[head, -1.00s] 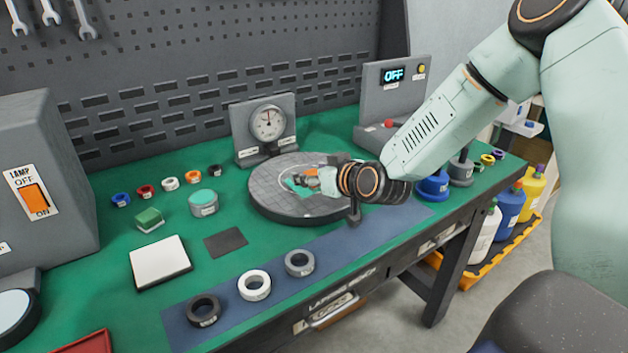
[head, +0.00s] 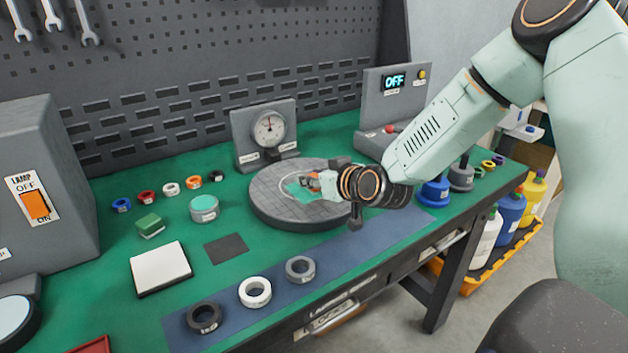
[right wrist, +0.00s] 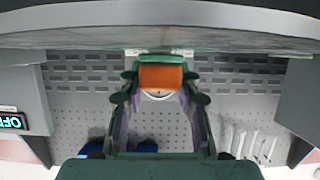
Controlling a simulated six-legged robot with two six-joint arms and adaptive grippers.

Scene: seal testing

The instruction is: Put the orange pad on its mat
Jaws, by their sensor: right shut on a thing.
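My right gripper (head: 306,184) is low over the round grey plate (head: 268,208) in the head view. It is shut on the orange pad (right wrist: 161,77), which shows as an orange block between the fingertips in the right wrist view. In the head view the pad is small and mostly hidden by the gripper; I cannot tell whether it touches the plate. A dark grey square mat (head: 226,248) lies bare on the green bench top, left of and nearer than the plate. My left gripper is out of view.
A green block (head: 150,225), a teal-topped round tin (head: 204,208) and a white pad (head: 160,267) stand left of the plate. Three rings, one of them white (head: 255,291), lie on the blue strip (head: 350,241). A dial gauge (head: 268,130) stands behind the plate.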

